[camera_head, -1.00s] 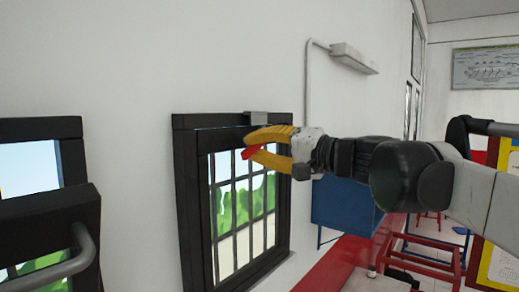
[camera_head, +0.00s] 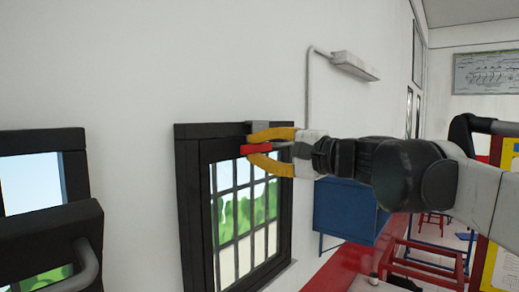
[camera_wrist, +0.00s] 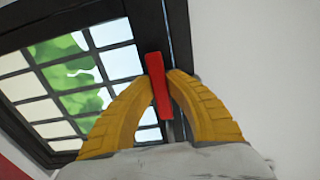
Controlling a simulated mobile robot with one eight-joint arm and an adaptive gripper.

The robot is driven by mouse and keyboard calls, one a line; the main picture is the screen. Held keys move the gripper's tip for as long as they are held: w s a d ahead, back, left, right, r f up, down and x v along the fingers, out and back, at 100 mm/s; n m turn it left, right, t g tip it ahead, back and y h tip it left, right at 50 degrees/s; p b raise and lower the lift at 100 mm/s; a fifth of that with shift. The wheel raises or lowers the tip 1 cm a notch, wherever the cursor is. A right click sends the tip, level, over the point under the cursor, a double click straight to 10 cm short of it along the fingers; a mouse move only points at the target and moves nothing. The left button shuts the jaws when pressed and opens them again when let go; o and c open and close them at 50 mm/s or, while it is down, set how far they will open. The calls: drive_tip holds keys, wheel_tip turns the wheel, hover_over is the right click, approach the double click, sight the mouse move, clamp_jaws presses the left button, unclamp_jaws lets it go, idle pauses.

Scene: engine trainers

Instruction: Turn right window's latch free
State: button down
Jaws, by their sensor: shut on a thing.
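The right window (camera_head: 239,205) has a black frame with a barred pane and is set in the white wall; it also shows in the wrist view (camera_wrist: 80,75). A red latch handle (camera_head: 256,148) lies near the top of its frame, beneath a grey bracket (camera_head: 263,126). In the wrist view the red handle (camera_wrist: 158,84) stands between the yellow fingertips. My gripper (camera_head: 258,142) has yellow fingers, shut on the red handle from the right side. The inner part of the latch is hidden behind the fingers.
A second black-framed window (camera_head: 40,140) with a grey bar handle (camera_head: 86,265) is at the left. A wall lamp (camera_head: 355,65) with a conduit is above right. A blue cabinet (camera_head: 345,208) and red stools (camera_head: 425,255) stand behind my arm.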

drive_tip(key=shift+r, duration=0.1)
drive_tip(key=c, duration=1.3)
unclamp_jaws()
drive_tip(key=shift+a, duration=0.1)
drive_tip(key=shift+c, duration=0.2)
drive_tip(key=v, duration=1.2)
drive_tip(key=s+f+n+g+h+b, duration=0.3)
drive_tip(key=f+b, duration=0.6)
drive_tip(key=f, duration=1.2)
drive_tip(key=s+f+h+b, duration=0.4)
drive_tip(key=f+b, duration=0.6)
drive_tip(key=f, duration=1.1)
drive_tip(key=s+d+f+n+h+b, duration=0.1)
drive_tip(key=f+b, duration=0.5)
drive_tip(key=f, duration=0.6)
drive_tip(key=s+d+f+n+h+b, duration=0.2)
drive_tip(key=s+d+f+b, duration=0.3)
drive_tip(key=f, duration=0.7)
drive_tip(key=s+d+f+n+h+b, duration=0.1)
drive_tip(key=s+d+f+h+b, duration=0.2)
drive_tip(key=f+b, duration=0.4)
wheel_tip(320, 180, down, 6)
drive_tip(key=shift+s+d+r+n+g+h, duration=0.25)
drive_tip(key=shift+d+n+g+h, duration=0.25)
drive_tip(key=shift+d, duration=0.65)
